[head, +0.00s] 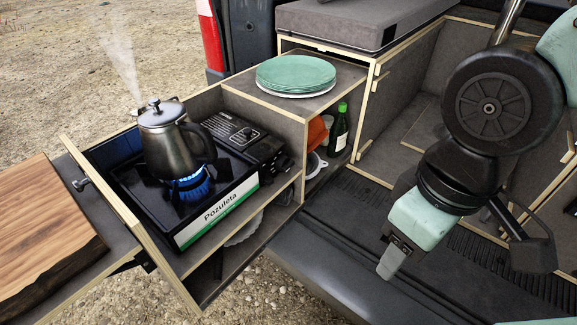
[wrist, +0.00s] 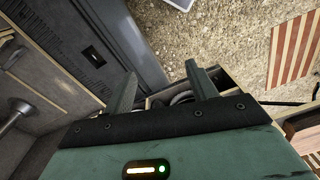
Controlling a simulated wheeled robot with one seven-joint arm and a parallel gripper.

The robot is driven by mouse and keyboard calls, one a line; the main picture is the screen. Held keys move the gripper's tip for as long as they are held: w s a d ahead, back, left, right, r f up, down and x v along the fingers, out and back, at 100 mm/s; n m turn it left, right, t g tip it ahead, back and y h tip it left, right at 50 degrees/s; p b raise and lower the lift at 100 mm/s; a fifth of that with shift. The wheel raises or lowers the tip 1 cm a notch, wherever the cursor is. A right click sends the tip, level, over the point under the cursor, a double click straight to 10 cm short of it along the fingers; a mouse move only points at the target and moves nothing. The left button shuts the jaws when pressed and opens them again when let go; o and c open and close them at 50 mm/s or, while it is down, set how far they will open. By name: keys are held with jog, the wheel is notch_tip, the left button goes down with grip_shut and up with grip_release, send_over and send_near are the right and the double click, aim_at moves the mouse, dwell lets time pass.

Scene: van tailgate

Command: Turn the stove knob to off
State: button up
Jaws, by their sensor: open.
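A black camping stove (head: 215,214) with a white and green front label sits in the pulled-out drawer in the head view. A blue flame (head: 197,186) burns under a steaming metal kettle (head: 170,152). The dark stove knob (head: 267,151) seems to be at the stove's right end; its setting is too small to read. My gripper (head: 391,264) hangs to the right of the stove, well apart from it, above the van's rear sill. In the wrist view, my gripper (wrist: 161,88) has its two fingers apart with nothing held between them. The knob cannot be made out there.
Green plates (head: 296,72) are stacked on the shelf top behind the stove. A green bottle (head: 339,128) stands in the cubby below. A wooden board (head: 42,222) lies left of the drawer. The space between my gripper and the stove looks free.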

jog(key=w+a+f+n+t+y+b, duration=0.1)
jog(key=w+f+t+y+b, duration=0.1)
jog(key=w+f, duration=0.5)
jog(key=w+a+f+n+t+y+b, duration=0.1)
jog(key=w+f+t+y+b, duration=0.2)
jog(key=w, duration=0.6)
jog(key=n+t+y+b, duration=0.2)
jog(key=t+y+b, duration=0.4)
jog(key=y+b, duration=0.45)
send_near(291, 167)
jog(key=shift+h, duration=0.95)
jog(key=x, duration=0.2)
jog(key=r+x, duration=0.1)
jog(key=x, duration=0.2)
jog(key=b+x, duration=0.1)
jog(key=x, duration=0.2)
jog(key=shift+s+a+r, duration=0.2)
jog(key=shift+s+a, duration=0.05)
jog(key=shift+a, duration=0.05)
jog(key=shift+c, duration=0.4)
jog(key=c, duration=0.9)
